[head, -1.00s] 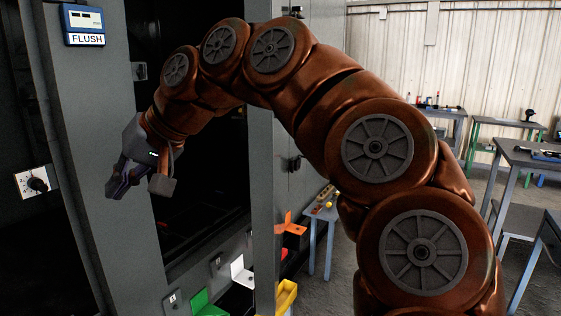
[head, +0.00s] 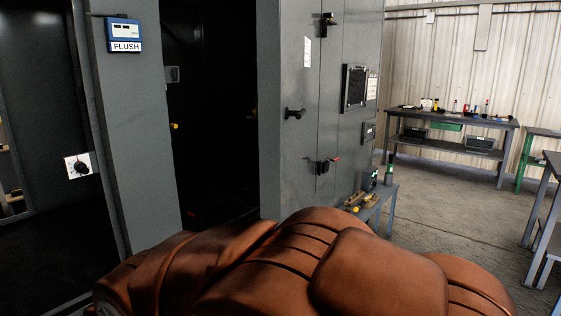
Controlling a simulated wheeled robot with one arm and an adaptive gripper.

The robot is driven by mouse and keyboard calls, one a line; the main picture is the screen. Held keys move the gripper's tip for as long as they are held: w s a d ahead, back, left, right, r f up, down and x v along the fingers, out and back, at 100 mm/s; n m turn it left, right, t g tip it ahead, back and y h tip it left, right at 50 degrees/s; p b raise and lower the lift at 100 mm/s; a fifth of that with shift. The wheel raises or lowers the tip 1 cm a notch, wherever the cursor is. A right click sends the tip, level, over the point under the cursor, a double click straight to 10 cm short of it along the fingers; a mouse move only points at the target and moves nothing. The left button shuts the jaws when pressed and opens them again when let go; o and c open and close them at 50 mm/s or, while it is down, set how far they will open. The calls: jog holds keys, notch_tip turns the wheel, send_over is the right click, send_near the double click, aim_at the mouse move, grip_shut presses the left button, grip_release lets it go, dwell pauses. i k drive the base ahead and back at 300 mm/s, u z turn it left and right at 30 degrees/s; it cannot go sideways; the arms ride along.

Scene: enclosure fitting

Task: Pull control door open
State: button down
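A tall grey enclosure fills the left and middle of the head view. Its right-hand face (head: 300,174) has a dark knob-like handle (head: 294,113), a black latch (head: 327,22) near the top and another handle with a red tip (head: 325,166) lower down. I see no label that tells which panel is the control door. Left of this face is a dark open bay (head: 215,110). My arm is folded low across the bottom of the view. My gripper is out of view, and the arm hides the lower part of the bay.
A blue box marked FLUSH (head: 125,36) is on the grey post at left. A white plate with a black knob (head: 78,166) is further left. A small table (head: 375,202) stands close to the enclosure's right side. A workbench (head: 452,122) stands by the back wall, with clear floor before it.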

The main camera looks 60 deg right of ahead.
aim_at(289, 33)
jog(key=u, duration=0.35)
jog(key=k, duration=0.45)
jog(key=u, duration=0.55)
jog(key=i, duration=0.95)
jog(key=z, duration=1.2)
jog(key=i, duration=0.65)
jog(key=z, duration=0.7)
